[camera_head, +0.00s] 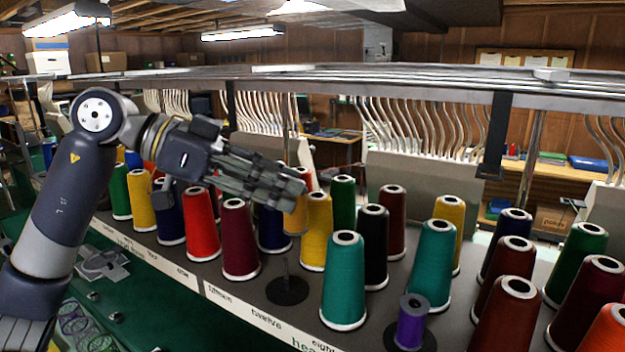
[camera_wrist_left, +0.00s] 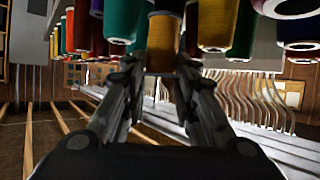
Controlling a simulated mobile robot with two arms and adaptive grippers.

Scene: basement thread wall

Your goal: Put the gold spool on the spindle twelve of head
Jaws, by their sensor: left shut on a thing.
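My left gripper (camera_head: 292,190) reaches in from the left above the rack of thread cones. It is shut on a gold spool (camera_head: 295,217), whose lower part shows below the fingertips. In the left wrist view the gold spool (camera_wrist_left: 163,42) sits between the two fingertips (camera_wrist_left: 162,78). A bare spindle (camera_head: 287,268) on a round dark base stands on the grey shelf, behind the label "twelve" (camera_head: 266,319). The held spool is above and slightly behind this spindle in the picture, apart from it. My right gripper is not in view.
A standing gold cone (camera_head: 317,235) is close right of the held spool. A teal cone (camera_head: 344,280) stands right of the bare spindle, a maroon cone (camera_head: 239,240) left of it. A small purple spool (camera_head: 411,322) stands at front. A metal rail (camera_head: 400,86) runs above the rack.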

